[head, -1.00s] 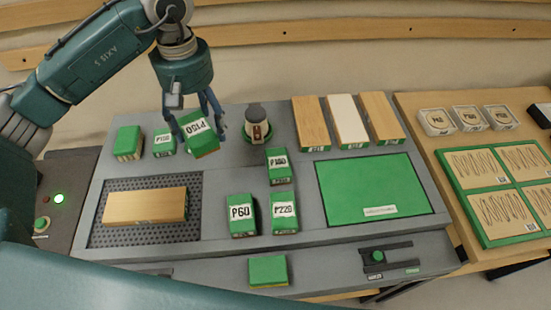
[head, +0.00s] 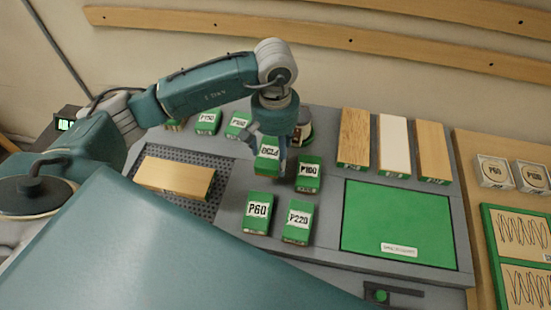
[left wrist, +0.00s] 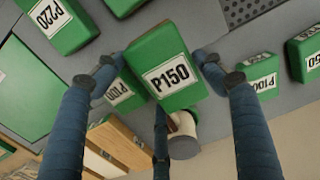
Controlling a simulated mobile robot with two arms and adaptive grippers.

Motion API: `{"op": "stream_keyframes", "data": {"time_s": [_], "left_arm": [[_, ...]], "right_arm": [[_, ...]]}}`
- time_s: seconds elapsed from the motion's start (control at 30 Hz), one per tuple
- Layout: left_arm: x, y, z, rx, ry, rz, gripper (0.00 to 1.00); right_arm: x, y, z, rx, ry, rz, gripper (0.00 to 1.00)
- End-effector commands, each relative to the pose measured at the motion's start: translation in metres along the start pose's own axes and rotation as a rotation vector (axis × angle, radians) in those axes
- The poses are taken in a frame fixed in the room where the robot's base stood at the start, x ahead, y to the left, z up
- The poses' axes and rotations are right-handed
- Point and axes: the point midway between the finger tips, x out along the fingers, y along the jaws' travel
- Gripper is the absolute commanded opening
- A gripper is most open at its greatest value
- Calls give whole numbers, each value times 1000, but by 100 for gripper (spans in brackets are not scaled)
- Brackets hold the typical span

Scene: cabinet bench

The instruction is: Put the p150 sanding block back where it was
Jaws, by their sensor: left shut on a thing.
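My left gripper (head: 268,140) is shut on the green P150 sanding block (head: 267,161). In the left wrist view the held P150 block (left wrist: 168,72) shows its white label between the blue fingers. In the head view it appears just left of the P100 block (head: 308,174) and behind the P60 block (head: 258,213). The P220 block (head: 298,220) stands right of P60. Whether the held block touches the bench surface cannot be told. My right gripper is not in view.
Other green blocks (head: 208,122) stand at the back left, one also labelled P150. A wooden piece (head: 175,177) lies on a perforated mat at left. Several boards (head: 393,145) and a green panel (head: 395,220) are to the right. A round container (head: 304,124) stands behind the gripper.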

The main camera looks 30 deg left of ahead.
Motion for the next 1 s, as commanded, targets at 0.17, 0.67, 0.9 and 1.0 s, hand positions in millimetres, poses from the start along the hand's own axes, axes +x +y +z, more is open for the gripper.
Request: {"op": "stream_keyframes", "data": {"time_s": [0.17,0.67,0.9,1.0], "left_arm": [[15,1,0,-2,-1,1,45],[55,0,-1,-1,2,1,45],[59,0,-1,-1,1,0,72],[58,0,0,-2,1,0,88]], "right_arm": [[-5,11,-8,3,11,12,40],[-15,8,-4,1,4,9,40],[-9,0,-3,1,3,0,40],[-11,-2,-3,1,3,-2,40]]}}
